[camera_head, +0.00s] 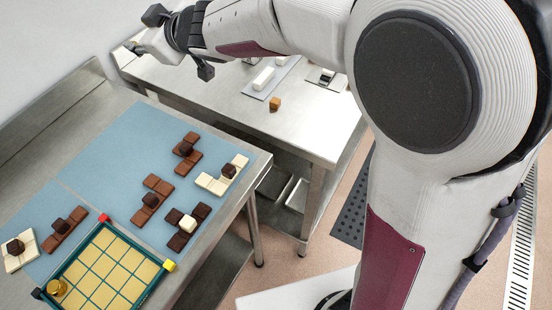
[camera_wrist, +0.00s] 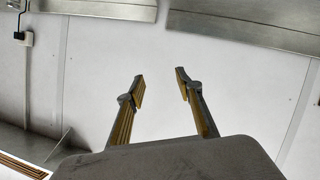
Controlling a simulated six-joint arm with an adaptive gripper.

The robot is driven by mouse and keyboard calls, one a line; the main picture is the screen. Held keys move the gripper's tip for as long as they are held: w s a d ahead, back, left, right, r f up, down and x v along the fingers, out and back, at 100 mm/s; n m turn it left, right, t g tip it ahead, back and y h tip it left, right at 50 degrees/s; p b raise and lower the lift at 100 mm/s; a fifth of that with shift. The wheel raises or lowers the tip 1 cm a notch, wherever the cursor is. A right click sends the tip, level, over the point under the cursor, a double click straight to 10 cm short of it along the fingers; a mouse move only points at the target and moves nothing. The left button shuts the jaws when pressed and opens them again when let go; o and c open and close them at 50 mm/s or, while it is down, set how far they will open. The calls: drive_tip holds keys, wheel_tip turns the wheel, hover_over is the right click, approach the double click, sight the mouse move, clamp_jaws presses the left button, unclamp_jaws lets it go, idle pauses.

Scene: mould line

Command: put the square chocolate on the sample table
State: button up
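The square chocolate (camera_head: 14,262) is a cream piece with a dark brown knob on top. It lies at the far left of the blue mat in the head view. The table at the back (camera_head: 315,128), which looks like the sample table, is steel and stands beyond the mat's table. My gripper (camera_wrist: 160,82) is open in the wrist view, its two fingers well apart with nothing between them. In the head view my arm reaches to the upper left, above the back table's far left end, far from the square chocolate.
Several other knobbed chocolates, including a brown bar (camera_head: 63,232) and a cream piece (camera_head: 212,184), lie on the blue mat (camera_head: 110,165). A green-edged tray (camera_head: 104,268) with tan cells is in front.

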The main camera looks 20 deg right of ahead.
drive_tip(key=s+d+m+h, duration=0.4)
drive_tip(key=s+d, duration=0.2)
drive_tip(key=d, duration=0.5)
drive_tip(key=s+d+m+h, duration=0.3)
drive_tip(key=s+d, duration=0.2)
drive_tip(key=d, duration=0.6)
drive_tip(key=s+d+f+m+g, duration=0.1)
drive_tip(key=s+f+g, duration=0.1)
drive_tip(key=s, duration=0.6)
drive_tip(key=s+d+f+m+g, duration=0.2)
drive_tip(key=s+f, duration=0.2)
drive_tip(key=s, duration=0.4)
drive_tip(key=s+d+f+m+g, duration=0.1)
drive_tip(key=s+f, duration=0.1)
drive_tip(key=s, duration=0.6)
drive_tip(key=shift+s+d+f+g, duration=0.25)
drive_tip(key=shift+s+f+g, duration=0.1)
drive_tip(key=shift+f+g, duration=0.05)
